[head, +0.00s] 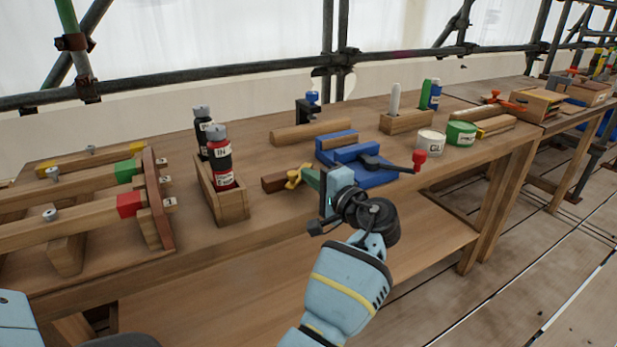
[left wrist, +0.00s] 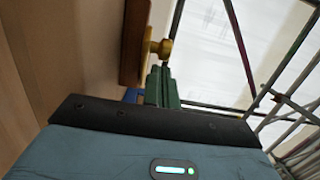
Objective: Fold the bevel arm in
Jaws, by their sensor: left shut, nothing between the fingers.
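The bevel shows as a dark reddish-brown wooden stock (head: 273,183) with a brass wing knob (head: 293,177) at its right end. It lies near the front of the bench, left of the blue vise. My left gripper (head: 309,178) is shut and empty, its green fingertips close beside the knob; I cannot tell whether they touch it. In the left wrist view the stock (left wrist: 133,42) and knob (left wrist: 162,48) sit just beyond the shut fingers (left wrist: 158,82). My right gripper is not in view.
A blue vise (head: 362,160) with a red-tipped handle stands right of my gripper. A wooden caddy (head: 222,203) with labelled bottles is to the left. Clamped wooden bars (head: 85,215) fill the far left. Small tubs (head: 431,142) stand further right.

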